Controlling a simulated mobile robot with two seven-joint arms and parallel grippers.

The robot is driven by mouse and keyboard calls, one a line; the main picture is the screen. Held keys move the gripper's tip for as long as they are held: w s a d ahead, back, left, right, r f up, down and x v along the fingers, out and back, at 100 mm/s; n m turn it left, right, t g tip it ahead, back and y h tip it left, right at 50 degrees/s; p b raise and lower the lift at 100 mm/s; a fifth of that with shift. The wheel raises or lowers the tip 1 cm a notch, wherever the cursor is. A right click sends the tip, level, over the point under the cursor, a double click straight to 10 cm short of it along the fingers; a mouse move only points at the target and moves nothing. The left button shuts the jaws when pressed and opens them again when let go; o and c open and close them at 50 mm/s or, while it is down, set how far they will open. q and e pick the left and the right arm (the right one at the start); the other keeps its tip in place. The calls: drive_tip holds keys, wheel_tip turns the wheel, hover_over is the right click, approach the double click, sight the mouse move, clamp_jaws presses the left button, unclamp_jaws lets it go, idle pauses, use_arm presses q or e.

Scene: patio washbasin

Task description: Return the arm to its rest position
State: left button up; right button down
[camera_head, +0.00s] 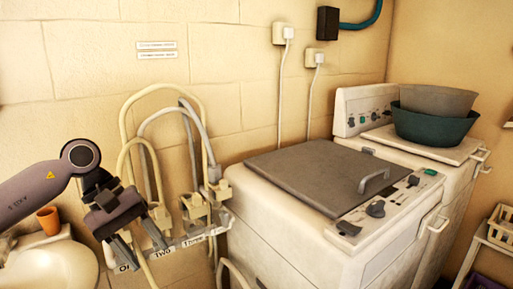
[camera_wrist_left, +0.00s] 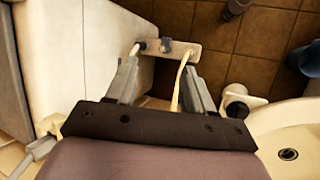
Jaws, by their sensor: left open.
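My left arm comes in from the left in the head view. Its gripper (camera_head: 138,243) points down in front of the labelled hose rail (camera_head: 190,239). The jaws are open. In the left wrist view the two fingers (camera_wrist_left: 162,86) are spread apart, with a cream hose (camera_wrist_left: 181,73) showing in the gap between them. I see no finger closed on it. The rail end (camera_wrist_left: 180,49) lies beyond the fingertips. The gripper body hides part of the rail and the hoses behind it. My right arm is not in view.
Looped hoses (camera_head: 124,110) rise behind the gripper. A white washing machine (camera_head: 270,225) with a grey lid (camera_head: 310,165) stands right of the rail. A basin (camera_head: 60,268) and an orange cup (camera_head: 48,220) are at lower left.

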use_arm(q)
drive_tip(key=s+d+f+n+t+h, duration=0.1)
drive_tip(key=s+d+n+h, duration=0.1)
drive_tip(key=d+n+h, duration=0.6)
drive_tip(key=s+d+f+n+t+h, duration=0.1)
drive_tip(key=s+d+n+t+h, duration=0.15)
drive_tip(key=d+n+h, duration=0.65)
drive_tip(key=a+f+n+t+y, duration=0.4)
drive_tip(key=f+n+t+y, duration=0.35)
drive_tip(key=n, duration=0.95)
drive_tip(key=a+f+n+t+y, duration=0.3)
drive_tip(key=f+n+t+y, duration=0.4)
drive_tip(key=n, duration=0.9)
drive_tip(key=s+a+f+n+g+y, duration=0.3)
drive_tip(key=s+f+n, duration=0.3)
drive_tip(key=s+f, duration=0.1)
drive_tip(key=s+a+f+n+g+y, duration=0.3)
drive_tip(key=s+f+n, duration=0.3)
drive_tip(key=s+f, duration=0.1)
drive_tip(key=shift+f+n+g, duration=0.4)
drive_tip(key=shift+f, duration=0.25)
